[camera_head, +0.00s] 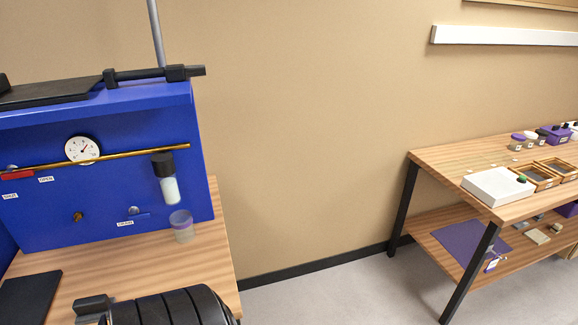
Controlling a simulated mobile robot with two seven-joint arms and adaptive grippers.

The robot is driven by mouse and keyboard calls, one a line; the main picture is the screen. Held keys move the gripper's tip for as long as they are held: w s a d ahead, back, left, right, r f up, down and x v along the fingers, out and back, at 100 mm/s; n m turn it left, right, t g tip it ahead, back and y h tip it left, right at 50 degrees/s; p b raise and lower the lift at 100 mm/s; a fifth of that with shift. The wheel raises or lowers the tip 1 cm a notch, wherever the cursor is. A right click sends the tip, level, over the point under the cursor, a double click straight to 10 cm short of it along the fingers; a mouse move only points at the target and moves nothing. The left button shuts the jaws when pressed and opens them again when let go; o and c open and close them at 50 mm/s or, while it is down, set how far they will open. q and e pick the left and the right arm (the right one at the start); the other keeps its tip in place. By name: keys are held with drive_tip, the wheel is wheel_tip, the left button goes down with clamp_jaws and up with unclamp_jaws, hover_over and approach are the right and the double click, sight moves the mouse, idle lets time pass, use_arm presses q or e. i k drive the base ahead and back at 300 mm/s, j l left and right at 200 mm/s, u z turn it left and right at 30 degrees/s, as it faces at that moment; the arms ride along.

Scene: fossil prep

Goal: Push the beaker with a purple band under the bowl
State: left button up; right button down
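The beaker with a purple band (181,226) is a small clear cup standing upright on the wooden bench, in front of the blue panel. The bowl (169,190) is a pale, translucent cylinder hanging under a black cap on the brass pipe. The beaker is below the bowl and slightly to its right in the picture. A black gripper (92,306), which looks like my left one, is partly in view at the bottom edge, well short of the beaker. Its fingers are mostly cut off or hidden, so I cannot tell whether it is open. My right gripper is not in view.
The blue panel (60,215) carries a round gauge (82,150) and the brass pipe (120,155). A dark flat pad (28,298) lies at the bench's left. The bench (218,262) ends right of the beaker. A two-level table (440,158) stands at right.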

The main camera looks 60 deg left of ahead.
sight(183, 227)
drive_tip(key=i+u, duration=0.35)
drive_tip(key=u, duration=0.15)
drive_tip(key=i+l+u, duration=0.1)
drive_tip(key=i+u, duration=0.2)
drive_tip(key=u, duration=0.2)
drive_tip(key=i+l+u, duration=0.25)
drive_tip(key=u, duration=0.2)
drive_tip(key=i, duration=0.1)
